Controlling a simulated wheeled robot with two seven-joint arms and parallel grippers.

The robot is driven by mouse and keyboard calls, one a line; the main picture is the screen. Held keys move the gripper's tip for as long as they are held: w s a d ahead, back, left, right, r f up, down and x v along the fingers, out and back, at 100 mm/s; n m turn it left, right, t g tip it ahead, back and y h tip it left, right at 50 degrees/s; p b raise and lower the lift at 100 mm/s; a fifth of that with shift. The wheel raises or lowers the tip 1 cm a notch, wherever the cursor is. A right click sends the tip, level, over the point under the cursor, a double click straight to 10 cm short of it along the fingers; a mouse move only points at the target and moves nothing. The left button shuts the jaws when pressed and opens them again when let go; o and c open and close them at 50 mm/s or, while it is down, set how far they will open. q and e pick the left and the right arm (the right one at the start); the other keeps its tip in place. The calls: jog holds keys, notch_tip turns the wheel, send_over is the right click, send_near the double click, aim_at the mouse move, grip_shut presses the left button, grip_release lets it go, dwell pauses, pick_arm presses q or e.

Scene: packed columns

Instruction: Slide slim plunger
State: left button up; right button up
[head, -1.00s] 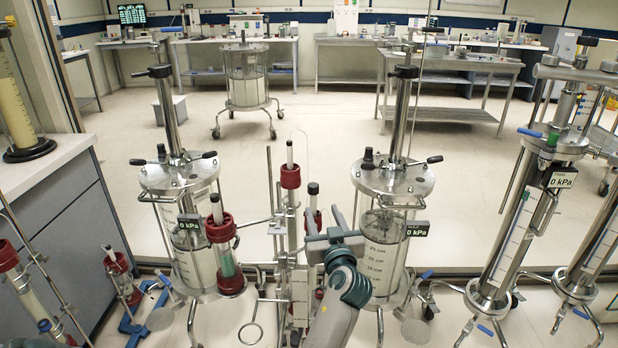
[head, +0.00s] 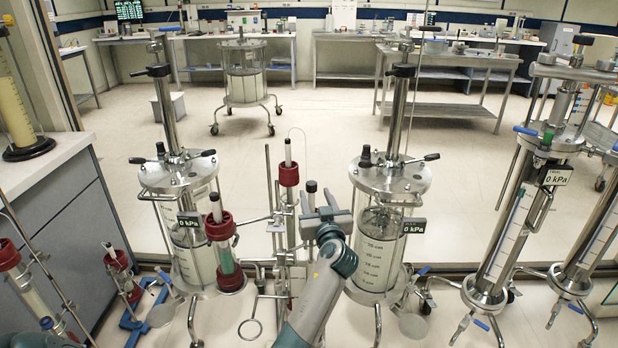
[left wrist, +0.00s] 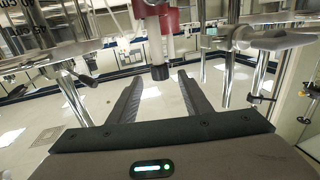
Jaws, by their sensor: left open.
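The slim plunger (left wrist: 160,55) is a thin whitish rod with a black knob (left wrist: 160,73) at its end, coming out of a red collar (left wrist: 158,14). In the left wrist view, the knob lies in line with the gap between my finger tips, with no visible contact. In the head view, the black knob (head: 311,187) shows just above my left gripper (head: 326,214). This gripper is open and empty, its two fingers spread. It hides the lower part of that slim column. My right gripper is not in view.
A similar red-collared column (head: 288,173) stands close on the left. Large steel-topped cylinders stand left (head: 178,174) and right (head: 391,180) of my gripper. A shorter red-capped tube (head: 220,229) stands in front of the left one.

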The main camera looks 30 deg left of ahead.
pick_arm(q)
jog(key=p+x, duration=0.1)
jog(key=x, duration=0.9)
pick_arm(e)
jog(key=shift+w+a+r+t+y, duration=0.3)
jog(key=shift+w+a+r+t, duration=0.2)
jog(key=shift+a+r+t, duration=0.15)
pick_arm(q)
jog(key=shift+c, duration=0.7)
